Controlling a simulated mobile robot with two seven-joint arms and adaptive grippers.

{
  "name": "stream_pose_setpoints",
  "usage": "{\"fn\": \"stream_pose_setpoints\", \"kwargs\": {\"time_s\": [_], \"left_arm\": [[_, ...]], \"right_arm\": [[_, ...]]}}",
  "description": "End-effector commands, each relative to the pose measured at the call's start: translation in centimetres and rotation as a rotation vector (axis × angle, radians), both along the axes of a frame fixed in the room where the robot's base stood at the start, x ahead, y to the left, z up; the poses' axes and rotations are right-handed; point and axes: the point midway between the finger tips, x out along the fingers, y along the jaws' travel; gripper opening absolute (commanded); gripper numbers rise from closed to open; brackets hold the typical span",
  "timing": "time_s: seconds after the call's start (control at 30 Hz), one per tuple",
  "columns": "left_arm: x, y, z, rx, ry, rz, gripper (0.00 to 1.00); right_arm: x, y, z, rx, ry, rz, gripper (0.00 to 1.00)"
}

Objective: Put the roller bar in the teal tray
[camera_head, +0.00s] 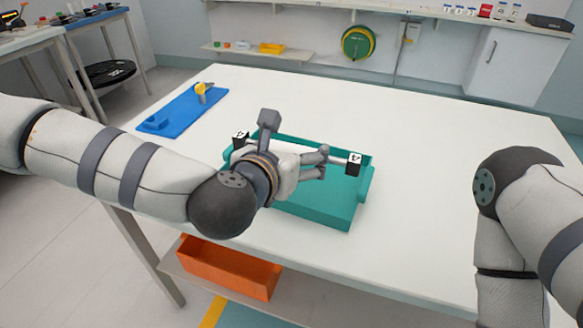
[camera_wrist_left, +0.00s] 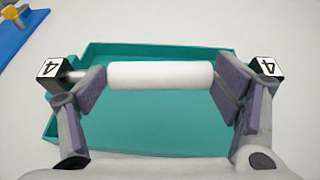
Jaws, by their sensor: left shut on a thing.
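The roller bar (camera_wrist_left: 160,75) is a white cylinder on a thin rod, with a black end block marked 4 at each end. My left gripper (camera_head: 318,163) is shut on it, with a finger pad at each end of the white part in the left wrist view. In the head view my gripper hides most of the bar, and its right end block (camera_head: 355,163) shows. The bar is over the teal tray (camera_head: 335,215), an empty open box on the white table. In the wrist view the end blocks reach past the tray's sides. Its exact height cannot be told. My right gripper is out of view.
A blue mat (camera_head: 185,113) with a yellow-and-grey item (camera_head: 203,92) lies left of the tray. An orange bin (camera_head: 230,268) sits on the shelf below the table (camera_head: 440,140). The table right of the tray is clear. My right arm stands at the right.

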Motion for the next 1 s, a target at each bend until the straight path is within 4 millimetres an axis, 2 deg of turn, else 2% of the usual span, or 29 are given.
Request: {"fn": "stream_pose_setpoints", "kwargs": {"time_s": [0.03, 0.1, 0.33, 0.47, 0.83, 0.87, 0.93, 1.0], "left_arm": [[0.8, -0.1, -2.0, 0.001, 0.012, -0.001, 0.24], [1.8, -0.2, -3.0, 0.001, 0.009, -0.001, 0.24], [3.6, -0.3, -4.8, 0.002, 0.004, -0.001, 0.24], [3.5, -0.4, -7.5, 0.003, 0.006, -0.004, 0.24], [3.6, -0.3, -7.9, 0.001, 0.001, -0.003, 0.24], [3.5, -0.3, -8.0, 0.002, 0.003, -0.003, 0.85], [3.5, -0.3, -7.9, 0.002, 0.002, -0.003, 1.00], [3.5, -0.3, -7.9, 0.002, 0.002, -0.003, 1.00]], "right_arm": [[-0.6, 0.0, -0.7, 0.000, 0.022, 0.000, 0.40], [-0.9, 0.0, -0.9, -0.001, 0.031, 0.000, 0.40], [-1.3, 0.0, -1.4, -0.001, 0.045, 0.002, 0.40], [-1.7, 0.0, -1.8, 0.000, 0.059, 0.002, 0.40], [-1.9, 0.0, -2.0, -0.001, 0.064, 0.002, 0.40], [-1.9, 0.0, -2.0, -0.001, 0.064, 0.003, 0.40], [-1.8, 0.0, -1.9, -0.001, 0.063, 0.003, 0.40], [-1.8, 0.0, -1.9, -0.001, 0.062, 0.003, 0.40]]}}
